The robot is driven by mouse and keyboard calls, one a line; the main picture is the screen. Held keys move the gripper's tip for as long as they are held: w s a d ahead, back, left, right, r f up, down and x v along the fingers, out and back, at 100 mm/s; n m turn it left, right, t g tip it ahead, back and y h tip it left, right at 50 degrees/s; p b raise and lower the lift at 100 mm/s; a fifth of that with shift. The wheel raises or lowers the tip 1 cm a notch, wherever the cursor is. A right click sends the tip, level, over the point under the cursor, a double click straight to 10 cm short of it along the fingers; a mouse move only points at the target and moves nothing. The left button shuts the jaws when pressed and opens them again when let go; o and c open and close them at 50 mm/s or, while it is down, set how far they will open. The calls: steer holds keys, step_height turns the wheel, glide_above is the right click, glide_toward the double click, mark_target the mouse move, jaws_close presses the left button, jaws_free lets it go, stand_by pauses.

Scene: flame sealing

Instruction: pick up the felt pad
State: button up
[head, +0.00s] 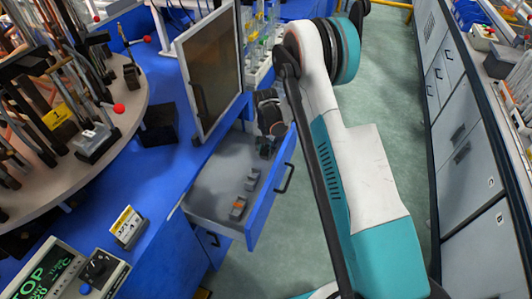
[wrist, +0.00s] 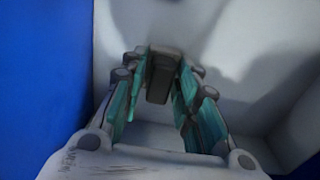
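My gripper (wrist: 163,70) reaches down into the open drawer, its teal-padded fingers apart. In the wrist view a dark grey block (wrist: 162,78) lies between the fingertips. I cannot tell whether the fingers press on it or whether it is the felt pad. In the head view my gripper (head: 266,142) is at the far end of the drawer, partly hidden by my arm. Two small grey pieces, one nearer (head: 238,208) with an orange mark and one farther (head: 252,180), lie on the drawer floor nearer the camera.
The drawer (head: 205,190) is pulled out from the blue bench, with its walls close around my gripper. A framed screen panel (head: 211,68) stands on the bench at left. A round tool carousel (head: 120,130) is farther left. The floor (head: 395,120) at right is clear.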

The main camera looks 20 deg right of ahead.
mark_target(266, 148)
steer(key=shift+c, duration=0.5)
step_height(266, 148, up, 20)
steer(key=p, duration=0.7)
